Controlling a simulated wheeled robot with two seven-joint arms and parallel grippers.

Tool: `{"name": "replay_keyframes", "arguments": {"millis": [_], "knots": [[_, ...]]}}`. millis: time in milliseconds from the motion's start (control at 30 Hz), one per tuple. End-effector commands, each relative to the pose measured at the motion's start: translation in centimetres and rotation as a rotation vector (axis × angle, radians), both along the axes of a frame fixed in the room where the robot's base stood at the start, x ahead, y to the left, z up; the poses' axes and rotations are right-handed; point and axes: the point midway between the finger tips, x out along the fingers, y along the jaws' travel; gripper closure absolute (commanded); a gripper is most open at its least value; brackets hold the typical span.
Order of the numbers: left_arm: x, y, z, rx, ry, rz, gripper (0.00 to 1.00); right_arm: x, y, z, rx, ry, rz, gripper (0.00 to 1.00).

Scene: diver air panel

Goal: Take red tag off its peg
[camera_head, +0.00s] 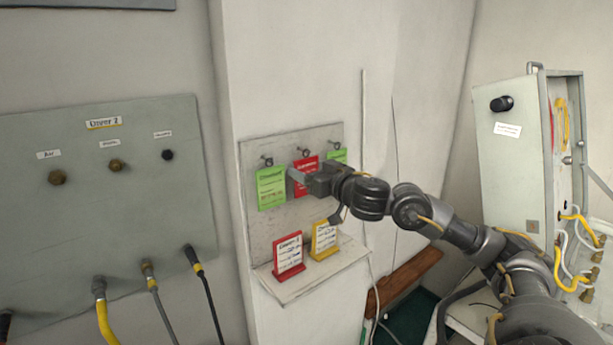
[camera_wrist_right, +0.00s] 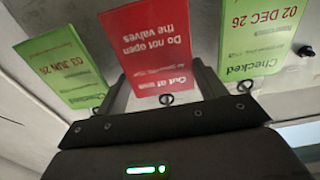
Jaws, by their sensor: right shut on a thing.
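The red tag (camera_head: 305,165) is at the middle peg (camera_head: 302,153) of the small wall board, between two green tags. My right gripper (camera_head: 302,179) is at the red tag from the right and shut on it, covering part of it. In the right wrist view the red tag (camera_wrist_right: 152,42) appears upside down between the two fingers of my right gripper (camera_wrist_right: 163,78). The peg (camera_wrist_right: 166,98) shows at the tag's top edge there. I cannot tell whether the tag still hangs on it. My left gripper is not in view.
One green tag (camera_head: 271,188) hangs left of the red tag; another (camera_head: 338,156) hangs right, partly behind my arm. Below, a shelf (camera_head: 310,277) holds a red stand (camera_head: 289,257) and a yellow stand (camera_head: 324,240). A hose panel (camera_head: 110,210) is left, an open cabinet (camera_head: 507,160) right.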

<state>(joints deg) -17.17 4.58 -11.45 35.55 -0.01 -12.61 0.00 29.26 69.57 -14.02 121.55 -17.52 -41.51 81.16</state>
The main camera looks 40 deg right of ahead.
Motion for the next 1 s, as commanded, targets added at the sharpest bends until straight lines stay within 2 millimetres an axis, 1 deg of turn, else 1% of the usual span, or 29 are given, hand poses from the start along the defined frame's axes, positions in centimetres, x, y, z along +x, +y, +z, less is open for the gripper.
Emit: {"name": "replay_keyframes", "arguments": {"millis": [367,767,833,900,1000], "knots": [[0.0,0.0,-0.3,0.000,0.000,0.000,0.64,-0.2,0.0,0.6,-0.001,-0.002,0.000,0.52],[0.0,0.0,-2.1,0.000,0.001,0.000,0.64,-4.6,0.0,0.3,-0.007,0.002,-0.001,0.52],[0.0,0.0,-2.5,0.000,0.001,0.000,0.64,-5.4,0.2,0.1,-0.008,0.004,0.002,0.52],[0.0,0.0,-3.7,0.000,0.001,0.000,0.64,-5.8,-0.2,0.0,-0.008,0.000,-0.004,0.52],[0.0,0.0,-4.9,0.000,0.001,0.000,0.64,-6.5,-0.2,0.0,-0.006,-0.002,-0.004,0.52]]}}
